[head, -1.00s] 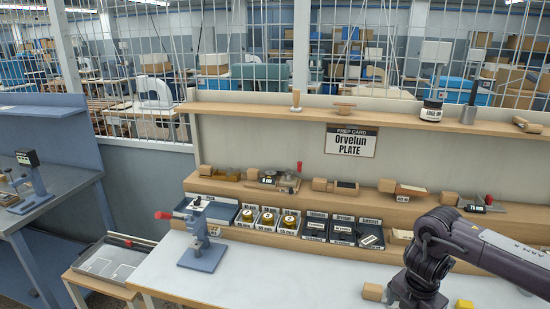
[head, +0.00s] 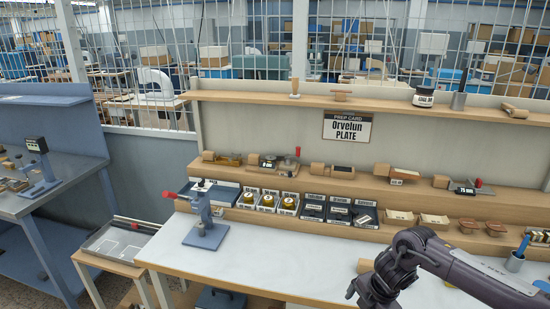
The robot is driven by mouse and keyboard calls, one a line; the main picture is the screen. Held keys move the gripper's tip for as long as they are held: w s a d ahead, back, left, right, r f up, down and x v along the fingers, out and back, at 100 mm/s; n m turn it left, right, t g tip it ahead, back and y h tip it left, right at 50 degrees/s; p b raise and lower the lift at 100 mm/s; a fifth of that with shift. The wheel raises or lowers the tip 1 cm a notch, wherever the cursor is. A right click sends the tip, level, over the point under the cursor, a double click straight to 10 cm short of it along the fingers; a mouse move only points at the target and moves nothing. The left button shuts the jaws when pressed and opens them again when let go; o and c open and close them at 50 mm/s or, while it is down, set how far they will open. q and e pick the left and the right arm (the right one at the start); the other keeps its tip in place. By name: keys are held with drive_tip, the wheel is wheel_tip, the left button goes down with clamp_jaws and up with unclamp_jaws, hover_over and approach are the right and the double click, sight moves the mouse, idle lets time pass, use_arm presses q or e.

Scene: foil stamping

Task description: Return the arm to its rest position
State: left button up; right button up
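My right arm, dark grey, comes in from the lower right in the head view. Its gripper (head: 372,293) points down over the white worktable (head: 290,262), near the front edge. The fingers are partly cut off by the bottom of the picture, so I cannot tell whether they are open or shut. No held object shows. A small wooden block (head: 364,266) lies on the table just behind the gripper and is partly hidden by it. My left gripper is not in view.
A blue press with a red handle (head: 207,222) stands at the table's left. Labelled bins (head: 312,208) line the back under a shelf of wooden-handled tools. A prep card reading "Orvelun PLATE" (head: 347,129) hangs above. The table's middle is clear.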

drive_tip(key=a+f+m+t+y+b, duration=0.15)
drive_tip(key=a+f+m+y, duration=0.25)
drive_tip(key=a+f, duration=0.75)
drive_tip(key=s+d+f+m+t+b, duration=0.1)
drive_tip(key=s+f+m, duration=0.25)
drive_tip(key=f, duration=0.45)
drive_tip(key=s+d+f+m, duration=0.1)
drive_tip(key=s+f+m, duration=0.25)
drive_tip(key=f, duration=0.55)
drive_tip(key=s+d+f+m+h+b, duration=0.1)
drive_tip(key=s+d+f+m+h, duration=0.15)
drive_tip(key=s+f, duration=0.55)
drive_tip(key=s+d+f+m+h, duration=0.1)
drive_tip(key=s+d+f+m, duration=0.25)
drive_tip(key=s+f, duration=0.55)
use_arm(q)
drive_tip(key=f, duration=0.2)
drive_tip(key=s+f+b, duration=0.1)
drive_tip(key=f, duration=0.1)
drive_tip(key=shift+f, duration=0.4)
use_arm(e)
drive_tip(key=s+d+f+m+g+h, duration=0.1)
drive_tip(key=s+d+m, duration=0.1)
drive_tip(key=s, duration=0.8)
drive_tip(key=s+d+f+m+g+h, duration=0.1)
drive_tip(key=s+f+g, duration=0.1)
drive_tip(key=s, duration=0.9)
drive_tip(key=shift+s+d+m, duration=0.25)
drive_tip(key=shift+d+m, duration=0.15)
